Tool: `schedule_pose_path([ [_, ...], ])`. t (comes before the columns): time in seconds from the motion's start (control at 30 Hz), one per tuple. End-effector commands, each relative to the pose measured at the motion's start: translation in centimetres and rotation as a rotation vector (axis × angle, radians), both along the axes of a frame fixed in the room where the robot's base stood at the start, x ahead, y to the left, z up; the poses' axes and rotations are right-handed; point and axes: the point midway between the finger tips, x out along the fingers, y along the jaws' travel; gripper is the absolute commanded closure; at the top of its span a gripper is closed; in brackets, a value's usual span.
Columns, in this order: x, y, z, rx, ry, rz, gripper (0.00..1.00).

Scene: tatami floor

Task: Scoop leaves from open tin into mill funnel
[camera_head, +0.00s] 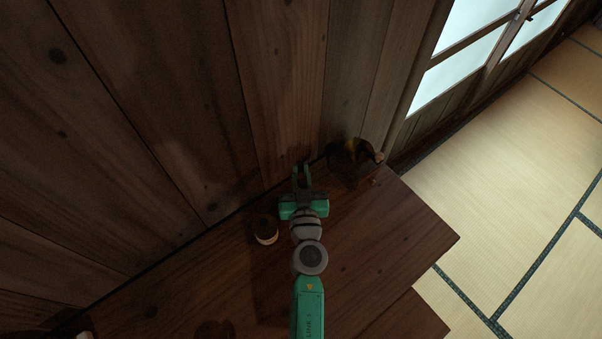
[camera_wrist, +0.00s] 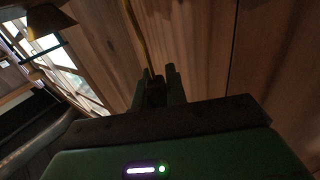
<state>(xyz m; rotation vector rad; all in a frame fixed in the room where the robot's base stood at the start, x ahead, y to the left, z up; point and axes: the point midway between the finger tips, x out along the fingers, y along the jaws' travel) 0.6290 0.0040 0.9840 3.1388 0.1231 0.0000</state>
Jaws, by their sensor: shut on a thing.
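My gripper (camera_head: 302,172) is over the wooden counter near the plank wall, its fingers pointing to the wall. In the wrist view its fingers (camera_wrist: 159,80) are close together on a thin yellowish handle (camera_wrist: 138,35), seemingly a scoop's; the bowl is not visible, so I cannot tell whether it holds leaves. A small round dark tin with a pale lower band (camera_head: 265,232) stands left of the gripper; its contents are too dark to see.
The wooden counter (camera_head: 385,225) has free room at the right, with its edge above the tatami floor (camera_head: 490,190). The plank wall (camera_head: 180,110) rises close behind. A dark rounded object (camera_head: 214,330) shows at the bottom edge. A brown tapered shape (camera_wrist: 48,22) is upper left in the wrist view.

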Motion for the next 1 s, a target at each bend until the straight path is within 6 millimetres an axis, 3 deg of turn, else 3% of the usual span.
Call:
schedule_pose_path([
  [0.03, 0.0, 0.0, -1.0, 0.001, 0.000, 0.000, 1.00],
  [0.5, 0.0, 0.0, -5.2, 0.000, 0.000, 0.000, 1.00],
  [1.0, 0.0, 0.0, -5.4, 0.000, 0.000, 0.000, 1.00],
])
